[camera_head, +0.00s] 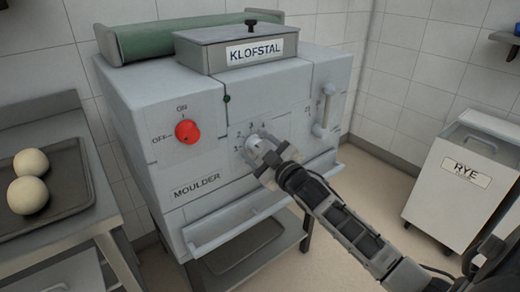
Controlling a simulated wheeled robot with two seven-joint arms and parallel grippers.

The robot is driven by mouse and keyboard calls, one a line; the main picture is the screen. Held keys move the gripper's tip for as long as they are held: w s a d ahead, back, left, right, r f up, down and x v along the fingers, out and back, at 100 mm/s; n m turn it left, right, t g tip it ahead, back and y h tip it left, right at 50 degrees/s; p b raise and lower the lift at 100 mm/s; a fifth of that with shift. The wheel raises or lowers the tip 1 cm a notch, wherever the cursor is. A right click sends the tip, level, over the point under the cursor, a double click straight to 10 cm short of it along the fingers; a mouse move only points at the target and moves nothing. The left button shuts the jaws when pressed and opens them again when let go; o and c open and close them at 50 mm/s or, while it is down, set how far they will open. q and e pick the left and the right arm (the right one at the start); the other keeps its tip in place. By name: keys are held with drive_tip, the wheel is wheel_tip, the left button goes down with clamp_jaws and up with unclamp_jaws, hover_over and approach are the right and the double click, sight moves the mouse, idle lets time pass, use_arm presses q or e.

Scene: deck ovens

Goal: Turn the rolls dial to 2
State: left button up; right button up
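The dial with small numbers around it (253,143) is pale and sits on the front of the grey moulder (190,105), right of centre. My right gripper (266,153) is at this dial, its fingers reaching around it from the front right. The gripper hides much of the dial, so its pointer cannot be read. Numbers such as 2, 3 and 4 show above the dial. I cannot tell whether the fingers are closed tight on it. My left gripper is not in view.
A red ON/OFF knob (187,131) is left on the panel, and a pale vertical handle (322,117) is at its right. A tray ledge (238,222) juts out below. Dough balls (28,197) lie on a tray at left. A RYE bin (457,190) stands right.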

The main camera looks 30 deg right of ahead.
drive_tip(key=shift+s, duration=0.1)
drive_tip(key=s, duration=1.5)
drive_tip(key=shift+s+d+f, duration=0.2)
drive_tip(key=shift+s+f, duration=0.2)
drive_tip(key=shift+f, duration=0.05)
